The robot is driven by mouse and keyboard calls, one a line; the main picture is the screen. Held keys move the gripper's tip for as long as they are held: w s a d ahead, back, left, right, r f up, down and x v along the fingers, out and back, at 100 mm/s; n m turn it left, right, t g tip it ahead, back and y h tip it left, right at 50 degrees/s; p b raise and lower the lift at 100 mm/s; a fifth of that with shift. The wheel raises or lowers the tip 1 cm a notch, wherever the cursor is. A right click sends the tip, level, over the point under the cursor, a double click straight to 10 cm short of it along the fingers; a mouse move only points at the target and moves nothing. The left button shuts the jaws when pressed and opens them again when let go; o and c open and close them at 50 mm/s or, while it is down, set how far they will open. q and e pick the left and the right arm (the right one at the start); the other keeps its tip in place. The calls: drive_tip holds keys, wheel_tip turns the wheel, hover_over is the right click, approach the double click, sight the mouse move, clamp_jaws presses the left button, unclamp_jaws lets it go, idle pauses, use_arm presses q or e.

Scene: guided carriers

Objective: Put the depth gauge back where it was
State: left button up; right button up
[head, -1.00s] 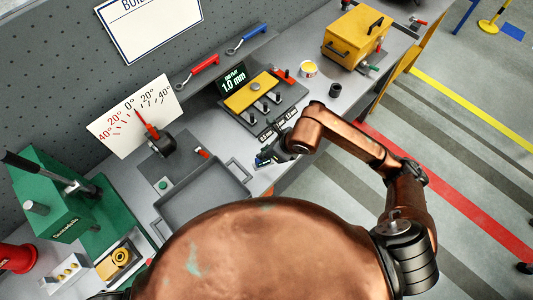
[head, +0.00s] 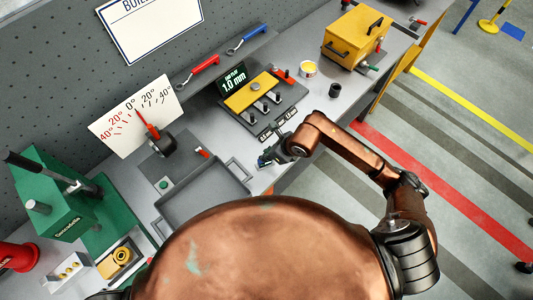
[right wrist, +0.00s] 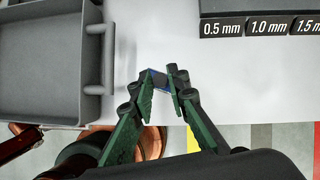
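My right gripper (head: 266,160) is low over the front edge of the bench, just right of the grey tray (head: 245,188). In the right wrist view its green-padded fingers (right wrist: 160,80) close in on a small dark piece with blue edges (right wrist: 157,84). The piece sits between the fingertips and seems gripped. It is mostly hidden, so I cannot tell for sure that it is the depth gauge. No other thing is clearly recognizable as the depth gauge. My left gripper is not in view.
A fixture with a yellow block (head: 250,92) and a 1.0 mm display (head: 232,80) stands behind the thickness labels (right wrist: 268,27). A black cup (head: 335,90), a yellow box (head: 355,38) and a green press (head: 50,195) stand on the bench. Bare bench lies right of the labels.

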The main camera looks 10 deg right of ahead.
drive_tip(key=o, duration=0.3)
drive_tip(key=shift+r, duration=0.15)
drive_tip(key=b+v, duration=0.1)
drive_tip(key=v, duration=1.1)
